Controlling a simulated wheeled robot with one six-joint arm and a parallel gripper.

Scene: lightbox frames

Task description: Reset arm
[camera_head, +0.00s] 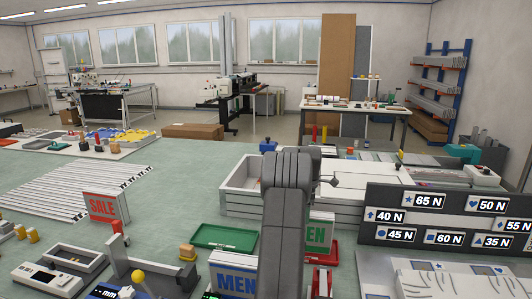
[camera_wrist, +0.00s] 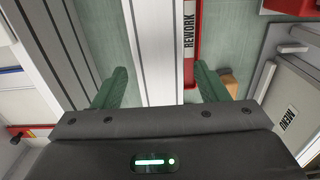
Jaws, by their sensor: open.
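My gripper (camera_wrist: 159,74) shows in the wrist view as two green fingers spread wide apart, with nothing held between them. Below the fingers lies a pale grey profile (camera_wrist: 155,40) and, beside it, a red-edged strip marked REWORK (camera_wrist: 190,25). In the head view my grey arm stands up in the middle of the picture, and its gripper end is hidden from that camera.
Near my arm are a white open-topped box (camera_head: 240,186), a green tray (camera_head: 224,237), a red SALE sign (camera_head: 103,207), a blue MEN sign (camera_head: 233,279) and a dark board of force labels (camera_head: 447,215). Bare green tabletop (camera_head: 185,185) lies left of the box.

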